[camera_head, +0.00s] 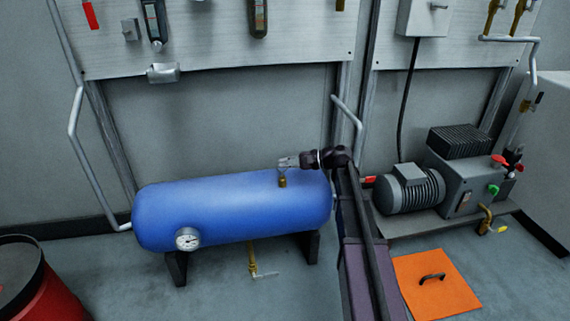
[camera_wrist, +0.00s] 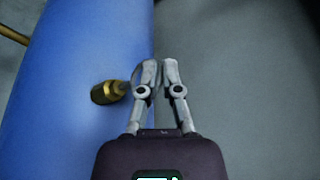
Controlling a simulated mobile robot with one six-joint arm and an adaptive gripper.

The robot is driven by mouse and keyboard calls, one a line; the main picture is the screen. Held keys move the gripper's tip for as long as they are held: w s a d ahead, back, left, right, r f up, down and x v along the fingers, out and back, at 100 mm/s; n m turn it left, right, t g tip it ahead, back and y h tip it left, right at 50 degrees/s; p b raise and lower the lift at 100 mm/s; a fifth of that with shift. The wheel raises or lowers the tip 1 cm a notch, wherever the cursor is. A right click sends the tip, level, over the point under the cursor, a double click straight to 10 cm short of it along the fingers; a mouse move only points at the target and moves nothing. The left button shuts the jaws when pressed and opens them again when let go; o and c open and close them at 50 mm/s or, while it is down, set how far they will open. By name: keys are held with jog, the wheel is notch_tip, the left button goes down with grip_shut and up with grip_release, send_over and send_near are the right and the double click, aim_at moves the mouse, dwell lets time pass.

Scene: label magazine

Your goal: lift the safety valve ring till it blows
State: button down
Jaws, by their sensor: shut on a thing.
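The brass safety valve (camera_head: 282,181) stands on top of the blue tank (camera_head: 225,212), towards its right end. In the wrist view the valve (camera_wrist: 108,92) is left of my fingers, with a short grey stem pointing towards them. My gripper (camera_head: 284,163) is just above the valve in the head view. In the wrist view my gripper (camera_wrist: 159,68) has its fingertips drawn close together beside the stem's end. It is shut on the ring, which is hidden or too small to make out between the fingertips.
A round gauge (camera_head: 188,239) is on the tank's front. A brass drain tap (camera_head: 254,270) hangs below. A motor and pump unit (camera_head: 410,188) stands at the right, with an orange hatch (camera_head: 437,284) on the floor. A red drum (camera_head: 48,295) is at the lower left.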

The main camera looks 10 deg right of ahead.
jog(key=shift+r+p, duration=0.5)
jog(key=shift+r, duration=0.15)
jog(key=c, duration=0.8)
grip_release()
jog(key=shift+f+b, duration=0.25)
jog(key=shift+b, duration=0.05)
